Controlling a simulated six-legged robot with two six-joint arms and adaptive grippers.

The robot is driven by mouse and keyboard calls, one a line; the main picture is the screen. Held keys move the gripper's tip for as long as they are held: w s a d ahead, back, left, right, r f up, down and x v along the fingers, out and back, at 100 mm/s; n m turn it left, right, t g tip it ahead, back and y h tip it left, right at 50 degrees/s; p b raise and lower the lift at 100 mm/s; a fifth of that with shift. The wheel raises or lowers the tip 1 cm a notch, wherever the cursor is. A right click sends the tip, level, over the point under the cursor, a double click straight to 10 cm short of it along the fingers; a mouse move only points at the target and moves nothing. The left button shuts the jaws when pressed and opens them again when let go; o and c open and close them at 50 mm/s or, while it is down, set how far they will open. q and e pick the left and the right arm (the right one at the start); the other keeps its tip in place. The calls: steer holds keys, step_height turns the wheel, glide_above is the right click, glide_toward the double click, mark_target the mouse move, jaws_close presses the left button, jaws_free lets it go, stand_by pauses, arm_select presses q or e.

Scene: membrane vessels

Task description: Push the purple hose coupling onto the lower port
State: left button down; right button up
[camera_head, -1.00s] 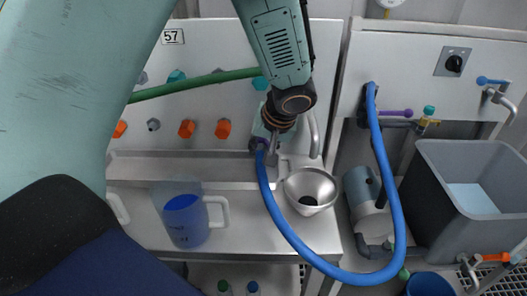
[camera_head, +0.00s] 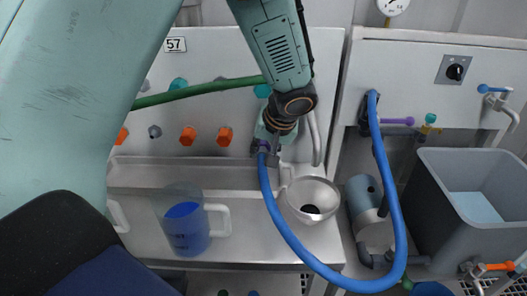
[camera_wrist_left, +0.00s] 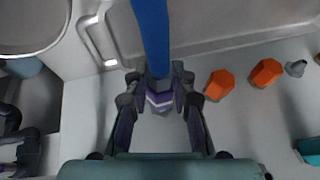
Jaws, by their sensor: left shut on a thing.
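My left gripper (camera_head: 266,153) is in front of the white panel, shut on the purple hose coupling (camera_wrist_left: 160,101). In the left wrist view the coupling sits between the two fingers (camera_wrist_left: 160,92), with the blue hose (camera_wrist_left: 152,35) running away from it. In the head view the coupling is mostly covered by the gripper, and the blue hose (camera_head: 290,233) hangs down from it in a long loop to the right. I cannot make out the lower port; the gripper and wrist cover that part of the panel. My right gripper is not in view.
A metal funnel (camera_head: 325,190) stands right of the gripper, close to the hose. A jug with blue contents (camera_head: 186,226) stands on the ledge at left. Orange knobs (camera_head: 188,136) and a green hose (camera_head: 205,91) are on the panel. A grey tub (camera_head: 470,180) is at right.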

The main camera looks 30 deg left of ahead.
arm_select(q)
steer(key=shift+w+a, duration=0.3)
steer(key=shift+w, duration=0.2)
steer(key=shift+w+a, duration=0.3)
steer(key=shift+w, duration=0.2)
stand_by(0.5)
steer(key=c, duration=1)
jaws_free()
steer(key=shift+c, duration=0.2)
steer(key=shift+r, duration=0.15)
steer(key=v, duration=1.2)
steer(key=shift+s+d+f, duration=0.1)
steer(key=shift+f, duration=0.1)
